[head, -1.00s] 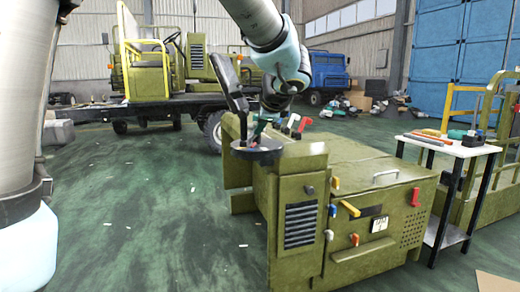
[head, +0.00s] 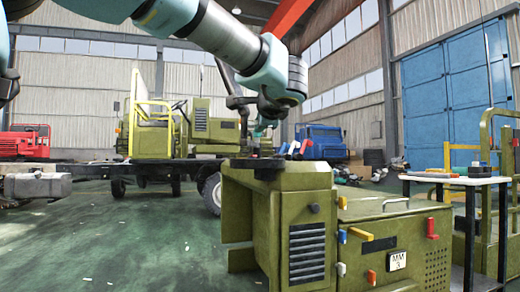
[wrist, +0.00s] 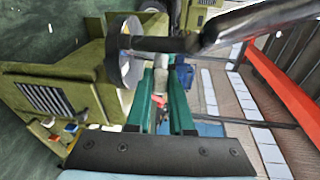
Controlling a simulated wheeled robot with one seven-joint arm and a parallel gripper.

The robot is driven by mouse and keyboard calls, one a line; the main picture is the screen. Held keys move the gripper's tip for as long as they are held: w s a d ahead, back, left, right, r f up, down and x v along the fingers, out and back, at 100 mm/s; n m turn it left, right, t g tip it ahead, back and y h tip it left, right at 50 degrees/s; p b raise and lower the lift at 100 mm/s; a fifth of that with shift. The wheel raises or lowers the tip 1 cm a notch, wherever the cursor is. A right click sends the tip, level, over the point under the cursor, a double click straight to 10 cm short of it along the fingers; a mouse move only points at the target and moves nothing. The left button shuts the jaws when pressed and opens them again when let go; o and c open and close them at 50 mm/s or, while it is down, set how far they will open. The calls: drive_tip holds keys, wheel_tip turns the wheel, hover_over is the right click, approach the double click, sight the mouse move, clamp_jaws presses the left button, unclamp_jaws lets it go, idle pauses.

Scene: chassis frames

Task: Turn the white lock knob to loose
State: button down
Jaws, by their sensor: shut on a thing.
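My gripper (wrist: 160,82) is seen from behind in the wrist view, with two green fingers closed around a small pale piece (wrist: 160,76). This appears to be the white lock knob, mostly hidden by the fingers. The knob's turn angle cannot be read.
Coloured levers, including a yellow one (head: 358,234), project from the machine's front. A side table (head: 455,180) holds tools at right. Open green floor (head: 120,250) lies at left.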

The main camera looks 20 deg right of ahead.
drive_tip(key=shift+a+f+n+t+b, duration=0.1)
drive_tip(key=shift+f+n+t+b, duration=0.35)
drive_tip(key=shift+b, duration=2.5)
drive_tip(key=shift+r+t+b, duration=0.2)
drive_tip(key=shift+t+b, duration=0.25)
drive_tip(key=shift+b, duration=0.2)
drive_tip(key=c, duration=0.8)
unclamp_jaws()
drive_tip(key=shift+h, duration=0.4)
drive_tip(key=p+v, duration=0.2)
drive_tip(key=v, duration=0.8)
drive_tip(key=shift+s+p, duration=0.4)
drive_tip(key=shift+s, duration=0.05)
